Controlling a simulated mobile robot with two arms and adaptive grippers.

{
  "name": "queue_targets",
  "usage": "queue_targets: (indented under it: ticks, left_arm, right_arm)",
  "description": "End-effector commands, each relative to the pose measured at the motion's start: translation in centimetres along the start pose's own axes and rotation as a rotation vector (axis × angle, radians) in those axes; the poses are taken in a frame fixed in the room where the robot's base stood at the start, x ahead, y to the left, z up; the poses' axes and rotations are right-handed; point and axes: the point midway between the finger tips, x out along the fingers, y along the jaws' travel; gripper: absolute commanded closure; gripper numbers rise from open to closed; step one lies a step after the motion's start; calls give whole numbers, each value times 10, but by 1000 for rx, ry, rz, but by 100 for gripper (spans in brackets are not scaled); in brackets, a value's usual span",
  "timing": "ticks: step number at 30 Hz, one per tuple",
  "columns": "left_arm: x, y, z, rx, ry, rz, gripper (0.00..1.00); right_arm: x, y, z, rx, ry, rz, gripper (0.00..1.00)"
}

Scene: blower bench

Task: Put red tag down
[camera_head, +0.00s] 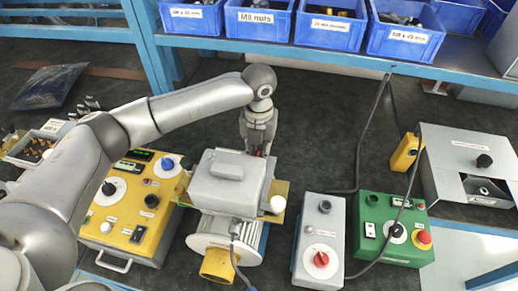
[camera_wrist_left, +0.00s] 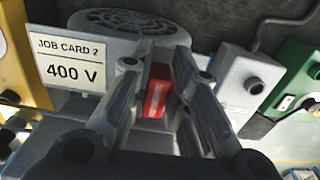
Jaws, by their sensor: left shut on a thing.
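My left gripper (camera_head: 259,146) is behind the grey terminal box of the blower motor (camera_head: 228,182) in the head view, pointing down. In the left wrist view the red tag (camera_wrist_left: 157,91) sits between the two fingers of the left gripper (camera_wrist_left: 155,75), which are shut on it. The tag is mostly hidden in the head view. In the wrist view the motor's round vented end (camera_wrist_left: 125,22) is beyond the fingers, and a job card reading 400 V (camera_wrist_left: 69,62) is at the left. My right gripper is not in view.
A yellow control box (camera_head: 145,236) stands left of the motor. A grey box with a red knob (camera_head: 308,270) and a green box (camera_head: 378,211) stand right. Labelled blue bins (camera_head: 328,28) line the shelf. Dark bench surface (camera_head: 315,130) is clear behind the boxes.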

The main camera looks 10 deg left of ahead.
Motion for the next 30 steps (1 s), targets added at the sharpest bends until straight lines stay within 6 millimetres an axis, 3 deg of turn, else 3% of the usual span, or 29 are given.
queue_targets:
  ticks: [7, 8, 12, 23, 26, 30]
  left_arm:
    - [3, 0, 0, 1, 0, -1, 100]
    - [2, 0, 0, 1, -1, -1, 79]
    - [2, 0, 0, 1, -1, -1, 62]
    - [-1, 0, 0, 0, -2, 0, 62]
    - [-10, -1, 1, 0, -4, -2, 62]
    - [-36, -1, 2, 1, -7, -3, 62]
  right_arm:
    - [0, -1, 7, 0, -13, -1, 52]
    - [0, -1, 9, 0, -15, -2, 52]
    - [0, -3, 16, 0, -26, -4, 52]
    - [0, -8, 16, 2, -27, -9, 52]
    - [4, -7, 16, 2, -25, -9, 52]
    - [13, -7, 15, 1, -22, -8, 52]
